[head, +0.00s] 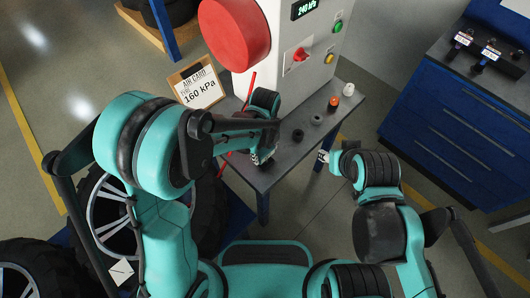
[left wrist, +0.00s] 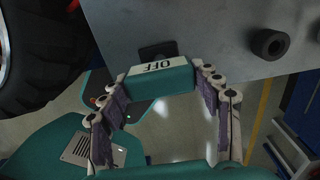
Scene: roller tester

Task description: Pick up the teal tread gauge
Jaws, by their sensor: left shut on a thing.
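The teal tread gauge (left wrist: 163,84) is a teal block with a pale display reading OFF in the left wrist view. My left gripper (left wrist: 155,78) is shut on it, with one finger at each side. The gauge is at the near edge of the grey table, and I cannot tell whether it touches the top. In the head view my left gripper (head: 262,158) is at the table's front edge, and the gauge is hidden by it. My right gripper (head: 323,156) is at the right of the table, mostly hidden by its own arm; its jaws are unclear.
The grey table (head: 285,168) carries black caps (head: 316,119), an orange-topped piece (head: 333,104) and a white piece (head: 348,89). Behind stands the tester cabinet (head: 300,85) with a red drum (head: 234,34). A card (head: 197,85) reads 160 kPa. Tyres (head: 210,215) stand left; a blue cabinet (head: 460,120) right.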

